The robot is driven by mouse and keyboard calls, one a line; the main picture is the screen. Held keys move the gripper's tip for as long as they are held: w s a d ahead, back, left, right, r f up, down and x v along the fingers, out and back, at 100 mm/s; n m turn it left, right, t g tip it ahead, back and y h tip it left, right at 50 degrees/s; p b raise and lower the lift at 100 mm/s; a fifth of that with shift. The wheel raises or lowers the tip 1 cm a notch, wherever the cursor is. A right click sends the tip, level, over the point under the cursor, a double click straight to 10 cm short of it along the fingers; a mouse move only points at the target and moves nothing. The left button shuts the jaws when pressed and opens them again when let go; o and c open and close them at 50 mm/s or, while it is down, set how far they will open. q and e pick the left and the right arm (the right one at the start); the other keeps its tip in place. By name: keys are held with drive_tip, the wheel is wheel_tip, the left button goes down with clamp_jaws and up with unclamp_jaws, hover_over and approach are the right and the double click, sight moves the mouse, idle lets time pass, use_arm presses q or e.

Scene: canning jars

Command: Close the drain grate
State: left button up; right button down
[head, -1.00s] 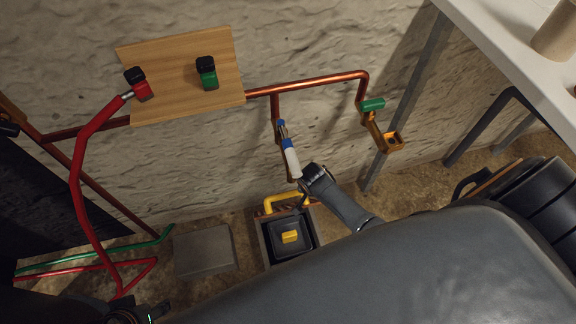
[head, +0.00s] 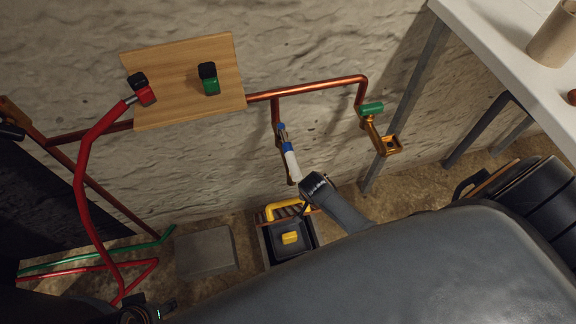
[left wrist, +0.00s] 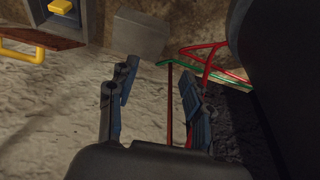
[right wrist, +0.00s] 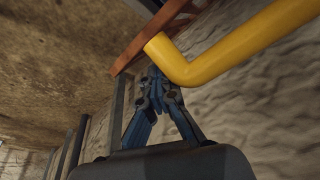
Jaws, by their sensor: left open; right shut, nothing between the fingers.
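The drain grate (head: 267,216) is a brown slatted panel with a yellow handle (head: 284,207). It stands raised and tilted at the wall side of the dark drain box (head: 265,244), whose inside is open to view with a yellow block (head: 290,238) in it. My right gripper is shut and empty. In the right wrist view its fingertips (right wrist: 158,82) are close to the grate's edge (right wrist: 150,38) and the handle (right wrist: 235,45); contact is unclear. In the left wrist view my left gripper (left wrist: 155,90) is open and empty, apart from the drain box (left wrist: 45,35).
A grey slab (head: 205,252) lies left of the drain box. Red (head: 82,190) and green (head: 100,256) hoses run along the left. A white table (head: 510,60) stands at right.

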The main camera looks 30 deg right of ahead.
drive_tip(key=shift+a, duration=0.2)
drive_tip(key=shift+w+d+r+p, duration=0.1)
drive_tip(key=shift+w+r+p, duration=0.05)
drive_tip(key=shift+r+p, duration=0.45)
drive_tip(key=shift+d+r+p, duration=0.15)
drive_tip(key=shift+r+p, duration=0.5)
use_arm(q)
drive_tip(key=shift+s+f+g+p, duration=0.35)
drive_tip(key=shift+s+f+p, duration=1.05)
drive_tip(key=shift+f, duration=3.7)
drive_tip(key=shift+s+f+g+p, duration=0.55)
drive_tip(key=shift+s+f, duration=1.55)
drive_tip(key=shift+f, duration=3)
drive_tip(key=s+a+f+p, duration=0.3)
drive_tip(key=s+f+p, duration=0.1)
drive_tip(key=s, duration=0.8)
drive_tip(key=shift+f, duration=0.6)
use_arm(e)
wheel_tip(320, 180, up, 8)
drive_tip(key=shift+w+f, duration=0.25)
drive_tip(key=shift+w, duration=0.1)
use_arm(q)
drive_tip(key=shift+w, duration=0.1)
use_arm(e)
drive_tip(key=shift+d, duration=0.1)
